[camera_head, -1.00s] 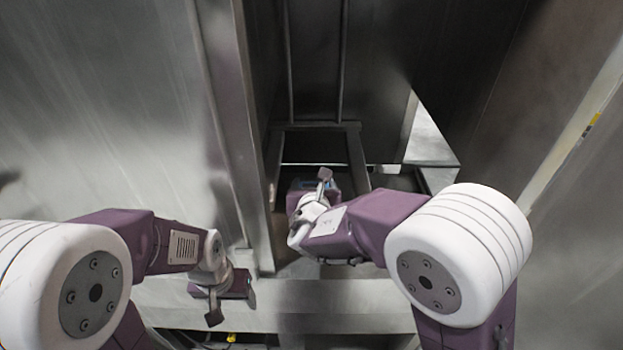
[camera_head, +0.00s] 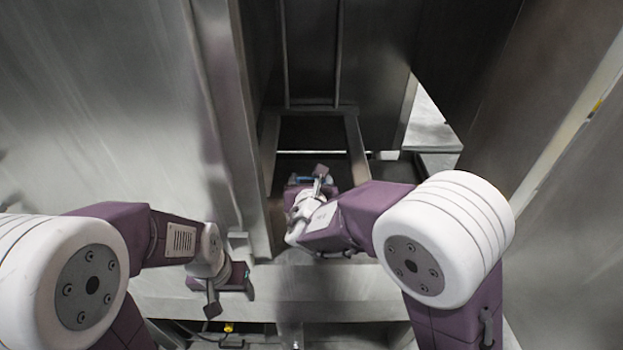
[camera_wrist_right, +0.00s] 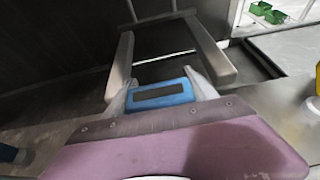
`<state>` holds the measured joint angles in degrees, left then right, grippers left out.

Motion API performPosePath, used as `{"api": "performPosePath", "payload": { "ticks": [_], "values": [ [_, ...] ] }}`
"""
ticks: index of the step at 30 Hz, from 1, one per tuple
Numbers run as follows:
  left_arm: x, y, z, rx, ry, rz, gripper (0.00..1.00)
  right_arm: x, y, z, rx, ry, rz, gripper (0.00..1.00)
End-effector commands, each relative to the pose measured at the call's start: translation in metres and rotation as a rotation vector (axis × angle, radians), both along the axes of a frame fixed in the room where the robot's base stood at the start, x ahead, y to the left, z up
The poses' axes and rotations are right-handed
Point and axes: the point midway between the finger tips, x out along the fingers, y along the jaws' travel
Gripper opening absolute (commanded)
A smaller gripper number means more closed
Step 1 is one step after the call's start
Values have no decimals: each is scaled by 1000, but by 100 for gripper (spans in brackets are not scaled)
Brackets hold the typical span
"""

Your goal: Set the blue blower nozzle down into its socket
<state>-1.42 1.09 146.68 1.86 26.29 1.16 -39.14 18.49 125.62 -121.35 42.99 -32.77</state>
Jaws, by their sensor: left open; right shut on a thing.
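The blue blower nozzle (camera_wrist_right: 160,94) is a blue block with a dark slot in its face. In the right wrist view it sits between the two pale fingers of my right gripper (camera_wrist_right: 164,90), which is shut on it. In the head view my right gripper (camera_head: 312,181) is at the centre, in front of a dark metal frame, and its hand hides most of the nozzle. My left gripper (camera_head: 240,277) is open, low at left of centre, by the front beam; its fingers are mostly hidden. I cannot make out the socket for certain in either view.
The metal frame (camera_head: 356,150) with two side bars stands just beyond the nozzle. Tall steel panels (camera_head: 120,110) close in on the left and right. A steel beam (camera_head: 340,284) crosses in front. Green boxes (camera_wrist_right: 268,13) lie far off, and something yellow (camera_wrist_right: 315,100) is at the right edge.

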Motion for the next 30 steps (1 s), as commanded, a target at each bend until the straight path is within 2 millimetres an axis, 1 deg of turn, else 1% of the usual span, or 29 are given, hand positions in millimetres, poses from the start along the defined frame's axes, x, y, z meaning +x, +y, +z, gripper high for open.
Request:
{"api": "performPosePath", "payload": {
  "ticks": [1,15,17,22,30],
  "values": [
    [0,0,-5,0,0,0,65,0,0,-5,0,-1,0,17],
    [0,0,-24,0,0,0,65,0,0,-33,0,-1,-1,17],
    [0,0,-22,0,0,0,65,0,0,-30,1,-2,0,17],
    [0,0,-30,0,0,0,65,0,0,-33,0,-3,1,17],
    [0,0,-29,0,0,0,65,0,0,-32,0,-2,0,17]
  ]
}}
